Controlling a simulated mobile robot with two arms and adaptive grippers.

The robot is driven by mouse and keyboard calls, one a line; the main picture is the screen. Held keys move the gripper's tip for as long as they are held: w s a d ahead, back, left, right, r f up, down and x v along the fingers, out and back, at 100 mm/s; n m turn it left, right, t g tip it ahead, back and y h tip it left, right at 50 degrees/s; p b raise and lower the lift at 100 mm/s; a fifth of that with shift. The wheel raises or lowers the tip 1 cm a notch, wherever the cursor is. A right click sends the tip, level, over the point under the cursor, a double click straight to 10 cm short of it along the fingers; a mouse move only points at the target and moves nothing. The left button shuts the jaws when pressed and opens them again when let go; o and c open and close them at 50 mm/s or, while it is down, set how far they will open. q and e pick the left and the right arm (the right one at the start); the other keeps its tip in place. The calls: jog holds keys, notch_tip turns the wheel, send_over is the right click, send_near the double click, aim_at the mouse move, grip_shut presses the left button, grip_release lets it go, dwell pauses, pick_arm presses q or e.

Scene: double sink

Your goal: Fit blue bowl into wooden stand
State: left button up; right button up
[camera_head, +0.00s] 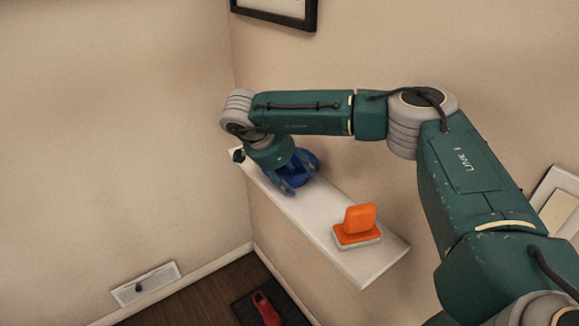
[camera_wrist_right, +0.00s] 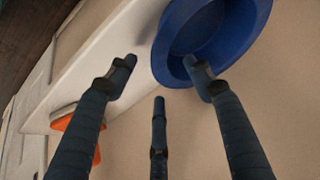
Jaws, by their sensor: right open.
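The blue bowl (camera_head: 307,160) is on the far part of a narrow white shelf, partly hidden behind my right gripper (camera_head: 287,187). In the right wrist view the bowl (camera_wrist_right: 233,28) is at the top right, its opening partly in view. My right gripper (camera_wrist_right: 159,78) has its three fingers spread with nothing between them. One fingertip overlaps the near rim of the bowl; I cannot tell whether it touches it. I cannot make out a wooden stand in either view. My left gripper is not in view.
An orange object on a pale base (camera_head: 357,228) stands on the near part of the white shelf (camera_head: 385,262). A small dark thing (camera_head: 238,155) is at the shelf's far end. The wall runs close along the shelf. A red item (camera_head: 266,308) lies below on a dark mat.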

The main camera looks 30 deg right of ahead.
jog(key=shift+x, duration=1.5)
grip_shut()
